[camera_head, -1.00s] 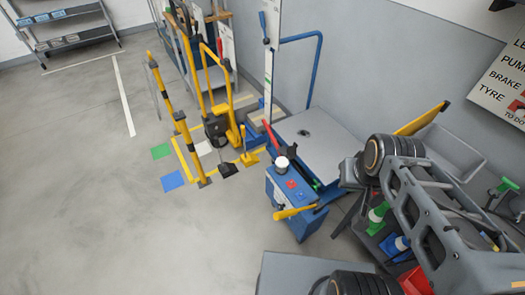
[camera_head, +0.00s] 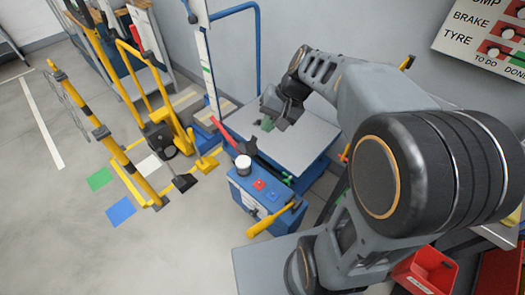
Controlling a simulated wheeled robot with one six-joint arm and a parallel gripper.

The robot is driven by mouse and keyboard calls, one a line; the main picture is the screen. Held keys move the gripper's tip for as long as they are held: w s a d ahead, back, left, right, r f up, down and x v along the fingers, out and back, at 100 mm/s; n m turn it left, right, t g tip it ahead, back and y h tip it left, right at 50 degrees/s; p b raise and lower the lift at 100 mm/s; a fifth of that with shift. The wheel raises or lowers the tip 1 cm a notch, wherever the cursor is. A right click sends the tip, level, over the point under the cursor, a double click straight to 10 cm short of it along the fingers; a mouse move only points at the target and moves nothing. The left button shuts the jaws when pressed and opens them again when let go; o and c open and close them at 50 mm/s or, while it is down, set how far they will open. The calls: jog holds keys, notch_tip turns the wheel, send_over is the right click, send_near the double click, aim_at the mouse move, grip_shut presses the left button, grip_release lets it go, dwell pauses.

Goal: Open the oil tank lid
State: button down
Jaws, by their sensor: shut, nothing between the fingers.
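The blue power unit (camera_head: 262,205) stands on the floor in front of the grey lift platform. A white round cap (camera_head: 243,162) with a dark band sits on its top; it looks like the oil tank lid and appears closed. Red and blue buttons (camera_head: 265,190) are to its right on the same top. My gripper (camera_head: 268,119) is shut and empty. It appears over the platform, behind and slightly right of the cap, apart from it. Its fingertips are small and partly dark in this view, with a green patch at them.
A red-handled lever (camera_head: 228,133) rises just behind the cap. A yellow lever (camera_head: 270,219) sticks out at the unit's front. The grey platform (camera_head: 306,132) lies behind. A yellow-black barrier (camera_head: 103,133) and yellow pallet truck (camera_head: 160,125) stand left. Open floor lies front left.

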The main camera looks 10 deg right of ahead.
jog(key=w+d+f+m+t+y+b, duration=0.1)
jog(key=w+d+f+y+b, duration=0.1)
jog(key=w+f+y+b, duration=0.5)
jog(key=w+d+f+m+y+b, duration=0.1)
jog(key=w+d+f+y+b, duration=0.2)
jog(key=w+f+b, duration=0.75)
jog(key=t+y+b, duration=0.2)
jog(key=y+b, duration=0.2)
jog(key=b, duration=0.4)
send_near(255, 138)
notch_tip(255, 138, up, 2)
jog(key=w+d, duration=0.2)
jog(key=d+f+t+y, duration=0.1)
jog(key=d+f, duration=0.3)
jog(key=f, duration=0.1)
jog(key=shift+m, duration=0.5)
jog(key=p+x, duration=0.1)
jog(key=x, duration=0.2)
jog(key=s+p+x, duration=0.1)
jog(key=x, duration=0.3)
jog(key=s+p+x, duration=0.1)
jog(key=x, duration=0.3)
jog(key=shift+a+p, duration=0.35)
jog(key=shift+p, duration=0.05)
jog(key=shift+s+a, duration=0.3)
jog(key=shift+a, duration=0.25)
